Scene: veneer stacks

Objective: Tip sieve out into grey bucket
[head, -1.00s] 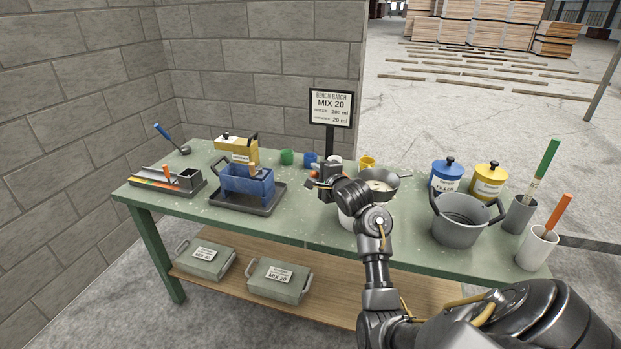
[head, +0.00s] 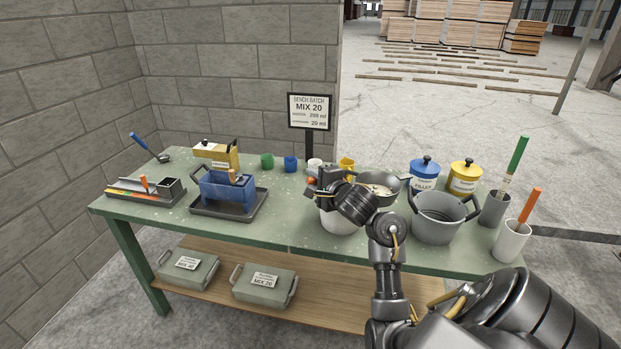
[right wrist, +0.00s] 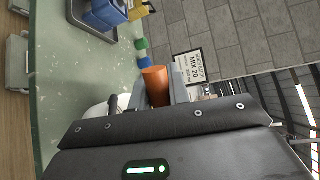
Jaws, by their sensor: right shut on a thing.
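The sieve (head: 376,191) is a dark round pan with pale lumpy material in it. It is roughly level, above the table just left of the grey bucket. My right gripper (head: 322,181) is shut on the sieve's orange handle, which shows in the right wrist view (right wrist: 155,86). The grey bucket (head: 438,228) stands upright on the right part of the table, with two dark side handles. My wrist and forearm hide part of the sieve's near side. My left gripper is not in view.
A white bucket (head: 341,222) stands below my right wrist. A blue lidded tin (head: 423,175), a yellow lidded tin (head: 464,179) and two brush cups (head: 510,241) crowd the grey bucket. A blue caddy (head: 228,193) on a tray stands left; the table between is clear.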

